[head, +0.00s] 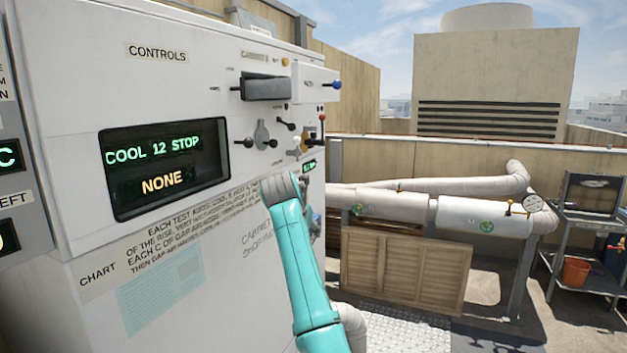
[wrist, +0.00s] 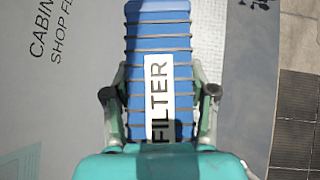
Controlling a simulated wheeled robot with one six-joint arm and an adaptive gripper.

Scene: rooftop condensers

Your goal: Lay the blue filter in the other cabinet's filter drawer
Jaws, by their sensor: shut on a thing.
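The blue filter (wrist: 160,22) shows in the wrist view as a ribbed blue block with a white FILTER label. My gripper (wrist: 160,95) is shut on it, one finger at each side. The filter's far end runs out of the top of that view. In the head view my teal arm reaches up along the right edge of a white cabinet (head: 75,85), and its wrist hides most of the gripper and the filter. I cannot make out a filter drawer for certain in either view.
The cabinet's display (head: 165,165) reads COOL 12 STOP and NONE. A dark protruding box (head: 268,87) and several levers stick out above my wrist. Large white pipes (head: 480,215) run behind, over a louvred wooden panel (head: 400,265). A shelf cart (head: 590,235) stands far right.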

